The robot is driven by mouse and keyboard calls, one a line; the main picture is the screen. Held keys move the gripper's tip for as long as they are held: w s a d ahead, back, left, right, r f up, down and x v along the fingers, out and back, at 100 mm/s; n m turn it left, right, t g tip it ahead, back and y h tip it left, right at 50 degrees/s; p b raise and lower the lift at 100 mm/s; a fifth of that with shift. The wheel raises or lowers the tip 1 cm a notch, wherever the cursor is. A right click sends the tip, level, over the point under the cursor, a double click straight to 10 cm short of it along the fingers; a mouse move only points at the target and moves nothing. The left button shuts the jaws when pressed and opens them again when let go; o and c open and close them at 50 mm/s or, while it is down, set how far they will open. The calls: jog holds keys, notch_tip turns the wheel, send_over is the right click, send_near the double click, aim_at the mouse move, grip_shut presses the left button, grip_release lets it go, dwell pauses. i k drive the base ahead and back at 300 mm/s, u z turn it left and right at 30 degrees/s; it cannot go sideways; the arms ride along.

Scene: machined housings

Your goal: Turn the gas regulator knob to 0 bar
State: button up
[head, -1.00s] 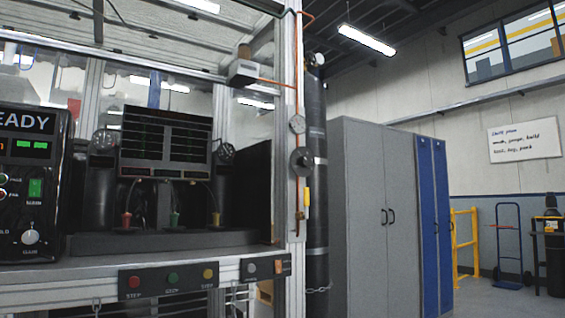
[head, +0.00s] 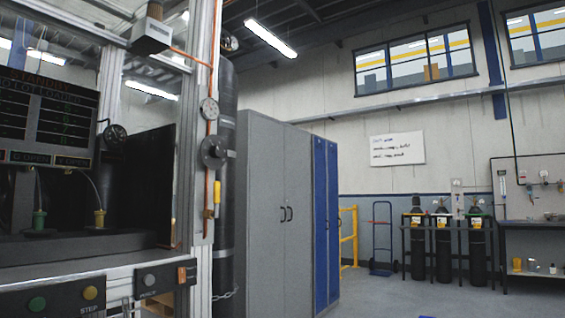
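A round grey regulator knob (head: 213,152) sits on the aluminium post of the machine, left of centre in the head view. A white dial gauge (head: 209,109) is just above it on a copper pipe (head: 217,60). The gauge reading is too small to make out. A yellow-handled valve or lever (head: 216,192) hangs below the knob. My gripper is not in the head view.
The machine bench (head: 90,265) with buttons and a dark display fills the left. A tall black cylinder (head: 226,260) stands behind the post. Grey lockers (head: 272,205) and blue lockers (head: 326,220) stand to the right. Gas bottles (head: 443,245) and open floor lie further right.

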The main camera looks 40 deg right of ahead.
aim_at(217, 151)
jog(key=z, duration=0.5)
jog(key=i, duration=0.95)
jog(key=z, duration=0.05)
